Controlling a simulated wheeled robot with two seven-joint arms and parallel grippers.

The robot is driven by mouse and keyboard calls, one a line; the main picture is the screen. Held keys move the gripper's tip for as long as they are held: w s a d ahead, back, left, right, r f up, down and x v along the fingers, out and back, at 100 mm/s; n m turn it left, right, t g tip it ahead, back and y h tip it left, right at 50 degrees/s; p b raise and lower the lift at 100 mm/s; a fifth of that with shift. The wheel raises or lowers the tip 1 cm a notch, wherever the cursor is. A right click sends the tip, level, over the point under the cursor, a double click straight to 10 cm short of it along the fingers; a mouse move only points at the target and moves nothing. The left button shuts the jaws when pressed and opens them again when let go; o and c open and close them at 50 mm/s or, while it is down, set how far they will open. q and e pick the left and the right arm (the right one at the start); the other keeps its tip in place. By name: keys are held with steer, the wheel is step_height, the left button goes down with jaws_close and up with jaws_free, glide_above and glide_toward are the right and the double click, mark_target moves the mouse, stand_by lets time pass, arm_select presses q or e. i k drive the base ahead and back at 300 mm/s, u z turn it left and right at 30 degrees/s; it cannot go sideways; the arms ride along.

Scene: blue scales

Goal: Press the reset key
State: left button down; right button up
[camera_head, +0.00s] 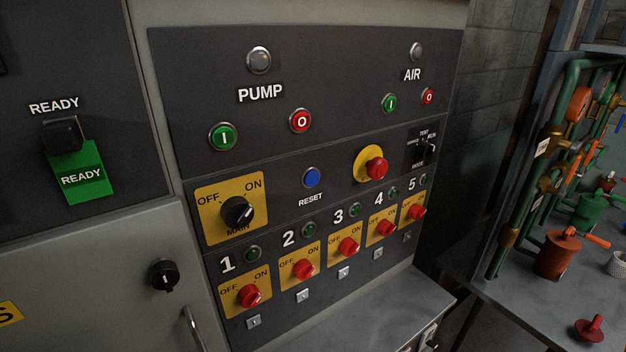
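The reset key is a round blue button (312,177) in a metal ring on the dark control panel (290,215). The word RESET is printed just below it. It sits in the middle row, between the MAIN rotary switch (237,211) on a yellow plate at left and a red mushroom button (376,167) on a yellow disc at right. Nothing covers the blue button. Neither of my grippers shows in the head view.
Green and red PUMP buttons (222,136) and AIR buttons (389,102) sit above. A row of several red rotary switches (303,268) lies below. A grey ledge (375,312) juts out under the panel. A bench (540,320) with pipes and valves stands at right.

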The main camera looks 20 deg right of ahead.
mark_target(311, 178)
steer(key=z, duration=0.5)
steer(key=k, duration=0.8)
steer(key=u, duration=1.2)
